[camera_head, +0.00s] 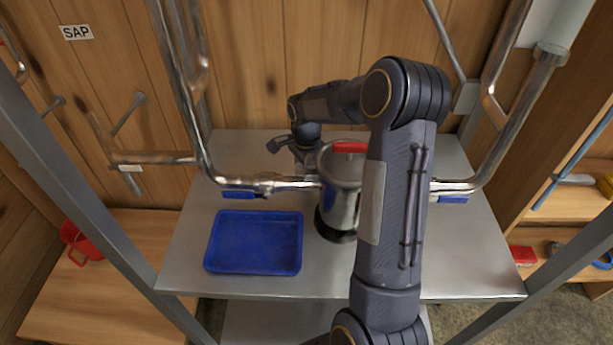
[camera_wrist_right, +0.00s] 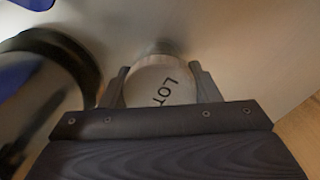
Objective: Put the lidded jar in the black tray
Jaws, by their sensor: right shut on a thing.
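In the head view my right gripper (camera_head: 294,145) is at the back of the metal table, behind and left of a steel pot; the jar cannot be made out there. I see no black tray; a blue tray (camera_head: 255,268) lies empty on the table, front left. My left gripper is not in view.
The steel pot (camera_head: 338,205) with a red top part and dark base stands mid-table, partly behind my arm; it also shows close by in the wrist view (camera_wrist_right: 45,100). Metal pipes (camera_head: 300,183) cross above the table (camera_head: 190,270). A red container (camera_head: 80,240) is at left.

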